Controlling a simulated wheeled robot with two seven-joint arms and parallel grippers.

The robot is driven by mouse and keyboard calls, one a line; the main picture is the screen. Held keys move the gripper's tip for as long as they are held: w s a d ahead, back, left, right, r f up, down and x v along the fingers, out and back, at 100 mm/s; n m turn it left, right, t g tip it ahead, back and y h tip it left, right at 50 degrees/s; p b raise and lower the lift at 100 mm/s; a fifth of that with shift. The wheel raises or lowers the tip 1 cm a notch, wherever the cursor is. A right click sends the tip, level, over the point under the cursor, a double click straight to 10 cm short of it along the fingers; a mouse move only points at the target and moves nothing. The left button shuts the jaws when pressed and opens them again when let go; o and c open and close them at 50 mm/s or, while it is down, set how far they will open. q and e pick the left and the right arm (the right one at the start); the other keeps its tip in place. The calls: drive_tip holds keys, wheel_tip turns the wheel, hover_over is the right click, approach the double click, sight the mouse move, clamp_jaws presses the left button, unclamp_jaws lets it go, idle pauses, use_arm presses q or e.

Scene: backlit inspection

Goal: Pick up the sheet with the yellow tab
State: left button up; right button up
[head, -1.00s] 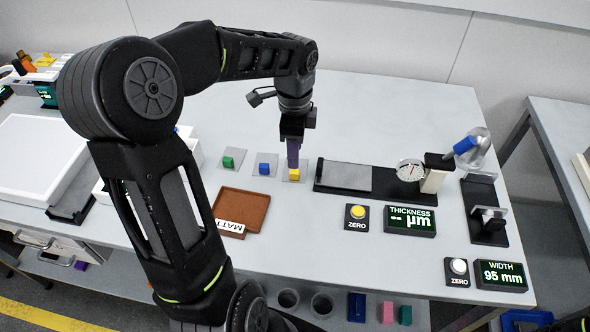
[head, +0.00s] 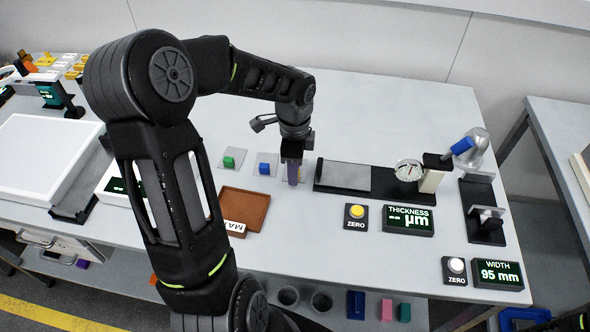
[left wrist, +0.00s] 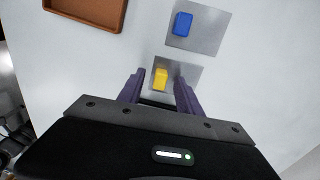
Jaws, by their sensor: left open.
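The sheet with the yellow tab (left wrist: 190,73) is a small grey square on the table. Its yellow tab (left wrist: 160,79) stands up between the purple fingers of my left gripper (left wrist: 159,92) in the left wrist view. The fingers are open, one on each side of the tab, with a gap to it. In the head view, my left gripper (head: 293,174) points down over this sheet and hides the tab and most of the sheet. I cannot tell the exact height of the fingertips above the sheet. My right gripper is not in view.
Sheets with a blue tab (head: 264,168) and a green tab (head: 229,162) lie to the left. A brown tray (head: 243,205) is in front. The black thickness gauge base (head: 390,181) stands close on the right. A yellow zero button (head: 357,211) sits nearer the front edge.

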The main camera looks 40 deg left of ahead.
use_arm(q)
drive_tip(key=shift+c, duration=0.3)
clamp_jaws()
idle(0.5)
